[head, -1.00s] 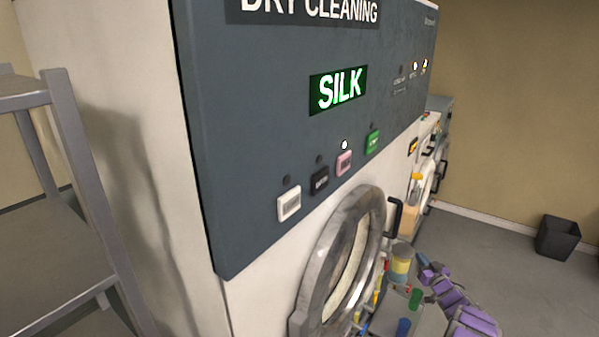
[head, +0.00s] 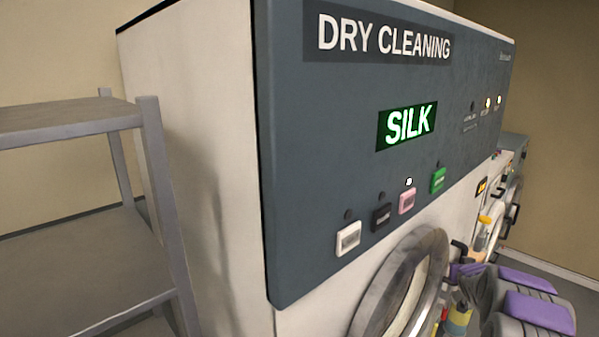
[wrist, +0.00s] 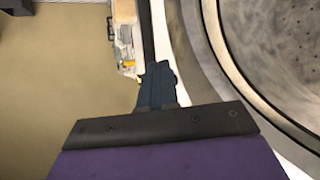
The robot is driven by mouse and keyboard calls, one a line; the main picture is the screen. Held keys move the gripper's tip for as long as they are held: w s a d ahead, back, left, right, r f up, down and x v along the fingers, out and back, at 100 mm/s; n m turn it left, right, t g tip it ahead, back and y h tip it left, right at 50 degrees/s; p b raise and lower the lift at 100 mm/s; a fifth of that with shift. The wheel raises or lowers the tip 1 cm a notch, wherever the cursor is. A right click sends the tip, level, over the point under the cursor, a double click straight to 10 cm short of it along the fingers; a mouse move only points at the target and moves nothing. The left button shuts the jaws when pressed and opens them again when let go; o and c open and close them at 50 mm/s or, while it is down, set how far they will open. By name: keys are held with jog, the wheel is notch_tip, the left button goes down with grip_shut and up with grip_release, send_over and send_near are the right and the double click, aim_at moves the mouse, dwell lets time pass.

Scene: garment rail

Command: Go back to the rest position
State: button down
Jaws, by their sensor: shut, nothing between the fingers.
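My gripper (wrist: 157,82) shows in the wrist view as dark blue fingers, closed together and empty. It is just left of the round metal door ring (wrist: 215,45) of the dry cleaning machine, with a gap that I cannot judge. In the head view my purple and grey arm is folded at the lower right, and I cannot make out the fingers there. The dry cleaning machine (head: 290,200) fills the middle, its display (head: 406,125) reading SILK in green. A small white light is on above the pink button (head: 407,202).
A grey metal shelf rack (head: 75,127) stands close on the left, its visible shelves bare. Yellow and other coloured containers (head: 458,319) sit low beside the machine, partly hidden by my arm. More white machines (head: 490,215) stand behind on the right.

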jog(key=s+a+r+g+y, duration=0.1)
jog(key=s+a+r+g, duration=0.2)
jog(key=s+a, duration=0.7)
jog(key=s+a+r+g+y, duration=0.1)
jog(key=s+a+r+g, duration=0.2)
jog(key=s+a, duration=0.8)
jog(key=s+a+n+g+y, duration=0.1)
jog(key=s+a, duration=0.4)
jog(key=s, duration=0.7)
jog(key=s+a+n+g, duration=0.1)
jog(key=s+a+g, duration=0.2)
jog(key=s, duration=0.8)
jog(key=s+a+f+n+g+y, duration=0.1)
jog(key=s+a+g, duration=0.2)
jog(key=s+a, duration=0.4)
jog(key=s, duration=0.5)
jog(key=shift+s+a+y, duration=0.3)
jog(key=shift+s+a, duration=0.05)
